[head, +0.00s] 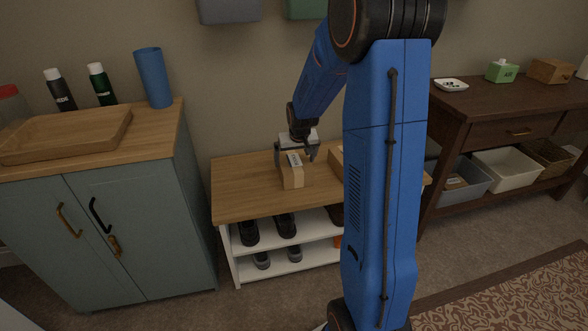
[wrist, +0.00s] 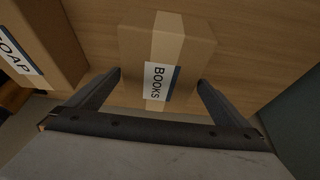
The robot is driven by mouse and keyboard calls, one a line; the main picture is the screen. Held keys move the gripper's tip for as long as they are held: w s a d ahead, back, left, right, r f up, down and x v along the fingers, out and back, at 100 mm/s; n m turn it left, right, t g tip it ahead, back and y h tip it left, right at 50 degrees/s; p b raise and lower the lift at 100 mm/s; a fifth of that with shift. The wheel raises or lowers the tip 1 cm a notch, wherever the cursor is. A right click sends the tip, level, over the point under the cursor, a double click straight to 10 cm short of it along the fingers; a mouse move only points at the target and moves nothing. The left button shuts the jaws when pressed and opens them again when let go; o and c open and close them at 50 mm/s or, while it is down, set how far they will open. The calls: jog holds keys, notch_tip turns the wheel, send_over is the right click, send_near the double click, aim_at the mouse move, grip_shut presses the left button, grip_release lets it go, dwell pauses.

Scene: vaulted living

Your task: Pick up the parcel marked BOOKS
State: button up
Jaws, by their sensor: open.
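The parcel marked BOOKS (wrist: 190,58) is a small brown cardboard box with a lighter tape strip and a white label. It stands on the wooden bench top, and it also shows in the head view (head: 292,179). My gripper (head: 297,163) is over the bench with its fingers pointing down around the parcel. In the wrist view my gripper (wrist: 160,85) is open, with one finger at each side of the box and the label between them. Whether either finger touches the box cannot be told.
A box marked SOAP (wrist: 42,42) stands to the left in the wrist view. The bench (head: 240,187) has shoes on white shelves below. A blue-green cabinet (head: 120,220) stands left, with a wooden tray (head: 62,143) on top. A dark table (head: 490,105) stands right.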

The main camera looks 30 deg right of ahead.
aim_at(294, 161)
jog(key=x, duration=0.4)
jog(key=shift+f, duration=0.1)
jog(key=shift+c, duration=0.6)
jog(key=c, duration=1.1)
